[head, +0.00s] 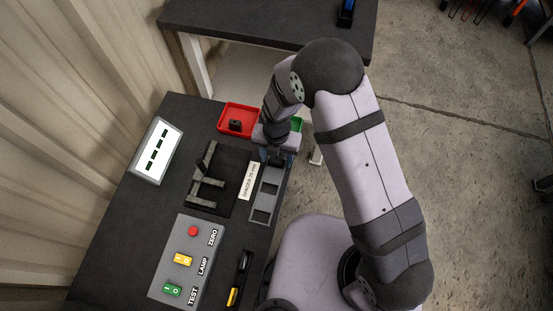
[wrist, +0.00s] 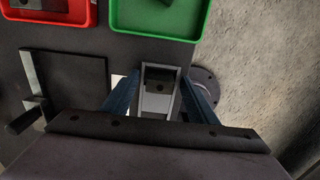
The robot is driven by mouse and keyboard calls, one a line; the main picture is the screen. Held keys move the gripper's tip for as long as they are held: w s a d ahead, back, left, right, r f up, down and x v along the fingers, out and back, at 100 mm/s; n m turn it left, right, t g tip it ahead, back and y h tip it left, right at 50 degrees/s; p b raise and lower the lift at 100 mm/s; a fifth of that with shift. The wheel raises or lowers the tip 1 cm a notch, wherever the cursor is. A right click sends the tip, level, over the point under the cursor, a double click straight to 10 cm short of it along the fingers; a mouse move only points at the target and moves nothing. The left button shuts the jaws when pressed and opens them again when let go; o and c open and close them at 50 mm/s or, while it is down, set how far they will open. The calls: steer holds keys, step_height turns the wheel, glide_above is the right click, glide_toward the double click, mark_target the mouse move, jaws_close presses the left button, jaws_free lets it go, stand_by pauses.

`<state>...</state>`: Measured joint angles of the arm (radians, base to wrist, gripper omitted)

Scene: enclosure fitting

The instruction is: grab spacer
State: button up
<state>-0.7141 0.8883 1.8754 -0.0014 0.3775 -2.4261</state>
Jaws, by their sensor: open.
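A grey slotted rack (head: 262,217) stands by the right edge of the dark bench, beside a white label (head: 249,181) that seems to read SPACER. A dark block with a hole, apparently the spacer (wrist: 159,77), sits in the rack's far slot in the wrist view. My gripper (wrist: 160,92) is open, with one blue finger on each side of the rack's end and the block between them. I cannot tell whether the fingers touch anything. In the head view my gripper (head: 277,157) is over the rack's far end and partly hides it.
A red tray (head: 225,127) holding a dark part and a green tray (wrist: 120,22) lie beyond the rack. A dark fixture plate with grey bars (head: 208,193) is to its left. A button panel (head: 170,261) and a lit display box (head: 157,151) stand further left.

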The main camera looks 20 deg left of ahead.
jaws_close()
steer(key=shift+r, duration=0.2)
step_height(320, 180, up, 10)
steer(key=shift+f+b, duration=0.15)
steer(key=shift+b, duration=0.25)
